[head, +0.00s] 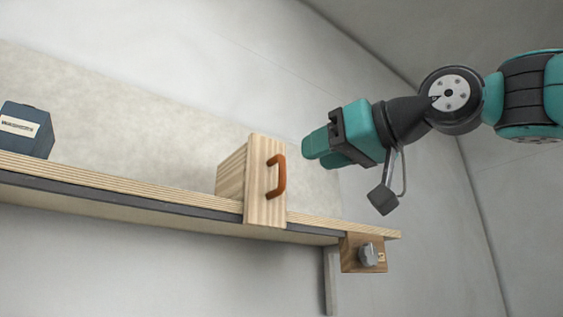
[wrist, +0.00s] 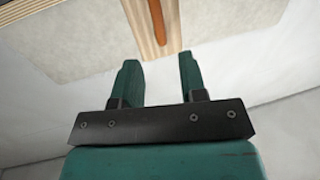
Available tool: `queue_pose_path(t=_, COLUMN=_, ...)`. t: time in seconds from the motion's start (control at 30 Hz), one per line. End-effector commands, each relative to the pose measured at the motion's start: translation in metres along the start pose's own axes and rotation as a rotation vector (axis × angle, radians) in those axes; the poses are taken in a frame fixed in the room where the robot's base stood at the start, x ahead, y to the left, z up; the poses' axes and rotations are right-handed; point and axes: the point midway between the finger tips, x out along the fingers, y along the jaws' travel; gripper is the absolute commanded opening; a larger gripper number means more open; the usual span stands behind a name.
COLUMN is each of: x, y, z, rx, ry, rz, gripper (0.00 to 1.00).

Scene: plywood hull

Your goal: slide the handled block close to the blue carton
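The handled block (head: 262,205) is pale wood with an orange handle (head: 281,176) on its face. It stands upright on the plywood shelf, right of the middle of the shelf. The blue carton (head: 33,132) with a white label stands at the far left of the shelf, well apart from the block. My gripper (head: 308,150) is to the right of the block and handle, apart from both. In the wrist view my gripper (wrist: 160,72) has its two fingers spread with nothing between them. The handle (wrist: 158,22) and block (wrist: 143,30) show just beyond the fingertips, cut off by the top edge.
The plywood shelf (head: 120,184) has a dark strip along its front edge. Its surface between the carton and the block is clear. A wooden box with a grey knob (head: 368,255) hangs under the shelf's right end. A pale wall rises behind.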

Motion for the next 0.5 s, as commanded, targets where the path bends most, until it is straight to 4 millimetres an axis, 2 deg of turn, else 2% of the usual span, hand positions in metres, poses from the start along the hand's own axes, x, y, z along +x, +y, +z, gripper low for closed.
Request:
queue_pose_path(t=0.03, x=0.013, y=-0.002, z=-0.003, rx=0.004, ry=-0.004, rz=-0.009, gripper=0.39)
queue_pose_path(t=0.2, x=0.049, y=-0.001, z=-0.003, rx=0.002, ry=-0.003, rz=-0.005, gripper=0.39)
queue_pose_path(t=0.33, x=0.069, y=-0.001, z=-0.003, rx=0.001, ry=-0.002, rz=-0.002, gripper=0.39)
queue_pose_path(t=0.5, x=0.083, y=0.000, z=-0.001, rx=0.001, ry=-0.001, rz=0.000, gripper=0.39)
